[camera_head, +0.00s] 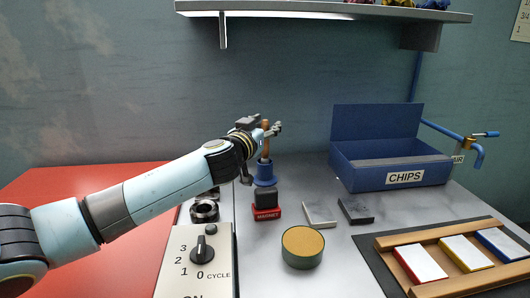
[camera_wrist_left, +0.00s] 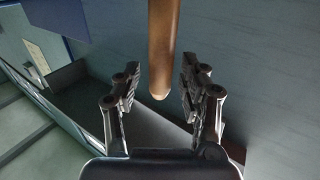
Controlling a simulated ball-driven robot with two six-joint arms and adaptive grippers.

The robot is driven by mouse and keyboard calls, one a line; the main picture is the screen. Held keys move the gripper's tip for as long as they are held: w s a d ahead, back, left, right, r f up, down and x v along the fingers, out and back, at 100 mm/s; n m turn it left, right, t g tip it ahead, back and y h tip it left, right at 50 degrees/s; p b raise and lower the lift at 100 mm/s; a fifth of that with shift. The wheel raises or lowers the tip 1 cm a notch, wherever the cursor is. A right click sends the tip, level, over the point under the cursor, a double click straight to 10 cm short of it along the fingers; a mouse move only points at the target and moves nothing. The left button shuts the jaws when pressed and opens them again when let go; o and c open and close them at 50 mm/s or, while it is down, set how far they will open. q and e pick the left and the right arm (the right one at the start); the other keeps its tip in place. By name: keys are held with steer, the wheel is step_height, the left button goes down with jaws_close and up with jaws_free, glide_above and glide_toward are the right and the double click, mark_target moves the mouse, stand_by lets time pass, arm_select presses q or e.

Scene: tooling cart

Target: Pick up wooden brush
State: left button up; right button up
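The wooden brush shows as a brown handle (camera_head: 266,146) standing upright in a small blue holder (camera_head: 264,175); its lower part is hidden in the holder. My left gripper (camera_head: 271,131) is at the upper part of the handle. In the left wrist view the rounded end of the brown wooden handle (camera_wrist_left: 162,50) lies between the two fingers of the left gripper (camera_wrist_left: 159,75). The fingers are apart, with a clear gap on each side of the handle. My right gripper is in neither view.
A black and red magnet block (camera_head: 266,213) stands in front of the holder. A control box (camera_head: 190,262) is at front left. A shelf (camera_head: 320,10) hangs above.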

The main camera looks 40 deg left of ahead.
arm_select(q)
steer(key=c, duration=0.7)
jaws_close()
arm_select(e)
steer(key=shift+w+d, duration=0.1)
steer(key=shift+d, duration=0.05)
